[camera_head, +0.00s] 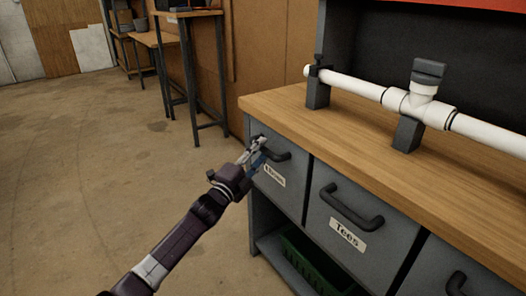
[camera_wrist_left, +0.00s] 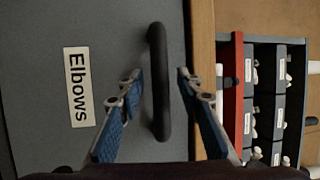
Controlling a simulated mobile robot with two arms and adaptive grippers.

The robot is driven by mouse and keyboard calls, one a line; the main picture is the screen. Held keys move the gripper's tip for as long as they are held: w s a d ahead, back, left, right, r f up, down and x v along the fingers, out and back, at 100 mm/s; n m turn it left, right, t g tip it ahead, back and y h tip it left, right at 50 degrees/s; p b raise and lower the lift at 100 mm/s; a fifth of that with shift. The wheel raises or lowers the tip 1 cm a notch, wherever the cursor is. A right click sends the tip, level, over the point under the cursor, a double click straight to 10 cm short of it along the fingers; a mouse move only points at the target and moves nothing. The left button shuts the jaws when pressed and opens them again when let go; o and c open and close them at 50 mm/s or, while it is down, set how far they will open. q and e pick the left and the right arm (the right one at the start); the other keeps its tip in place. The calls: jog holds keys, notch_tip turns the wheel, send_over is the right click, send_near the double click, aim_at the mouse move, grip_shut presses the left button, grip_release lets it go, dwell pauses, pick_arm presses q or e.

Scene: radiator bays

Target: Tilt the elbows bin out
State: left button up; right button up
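The elbows bin (camera_head: 290,196) is the grey front at the left end of the bench, labelled "Elbows". Its face looks flush with its neighbour, not tilted. Its dark bar handle (camera_wrist_left: 159,120) runs vertically in the left wrist view, beside the Elbows label (camera_wrist_left: 78,88). My left gripper (camera_head: 260,149) is at this handle in the head view, partly covering the bin's upper front. In the left wrist view its blue-padded fingers are spread, one on each side of the handle, with gaps showing. My right gripper is not in view.
The Tees bin (camera_head: 318,222) with its own handle is to the right. The wooden benchtop (camera_head: 300,108) above carries a white pipe (camera_head: 356,90) on clamps. A green crate (camera_head: 305,262) sits on the shelf below. The floor to the left is clear.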

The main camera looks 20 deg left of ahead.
pick_arm(q)
jog(key=shift+w+d+r, duration=0.15)
jog(key=shift+w+d, duration=0.05)
jog(key=shift+w, duration=0.45)
jog(key=shift+c, duration=0.3)
grip_shut()
